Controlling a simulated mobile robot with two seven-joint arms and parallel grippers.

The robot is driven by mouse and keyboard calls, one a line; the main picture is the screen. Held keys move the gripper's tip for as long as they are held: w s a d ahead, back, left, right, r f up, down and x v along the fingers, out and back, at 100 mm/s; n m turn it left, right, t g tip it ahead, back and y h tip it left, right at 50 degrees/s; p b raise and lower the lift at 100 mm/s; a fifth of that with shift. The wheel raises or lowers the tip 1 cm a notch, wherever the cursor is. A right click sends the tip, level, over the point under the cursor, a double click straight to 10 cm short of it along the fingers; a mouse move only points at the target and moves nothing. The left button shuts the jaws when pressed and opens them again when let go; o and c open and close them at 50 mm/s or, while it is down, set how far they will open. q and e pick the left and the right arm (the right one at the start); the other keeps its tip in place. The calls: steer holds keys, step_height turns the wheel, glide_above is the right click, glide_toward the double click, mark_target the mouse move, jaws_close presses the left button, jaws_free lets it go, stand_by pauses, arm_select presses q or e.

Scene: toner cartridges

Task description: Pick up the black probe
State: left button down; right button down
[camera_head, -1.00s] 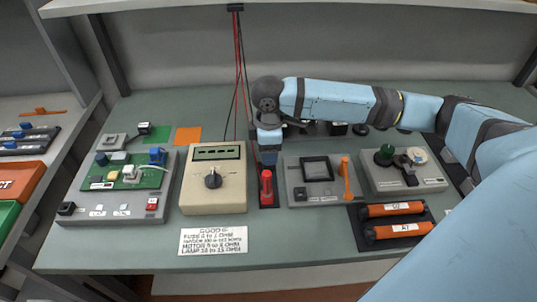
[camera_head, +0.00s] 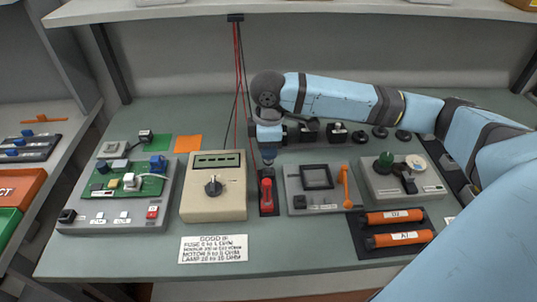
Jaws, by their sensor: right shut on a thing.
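My right gripper (camera_head: 268,158) hangs from the blue arm just behind and above the probe stand (camera_head: 269,211). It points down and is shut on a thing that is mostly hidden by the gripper. A black lead comes down to it from the overhead bracket, which fits the black probe, but the probe's body does not show clearly. The red probe (camera_head: 266,191) stands upright in the stand, in front of and below the gripper. My left gripper is not in view.
A beige meter (camera_head: 213,204) stands left of the stand, with a green circuit board fixture (camera_head: 125,186) farther left. A grey fixture with an orange lever (camera_head: 346,187) is close on the right. Two orange cartridges (camera_head: 397,217) lie at front right. Red and black leads hang behind.

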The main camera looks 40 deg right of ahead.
step_height(320, 180, up, 16)
steer(key=p, duration=0.2)
steer(key=shift+r, duration=0.2)
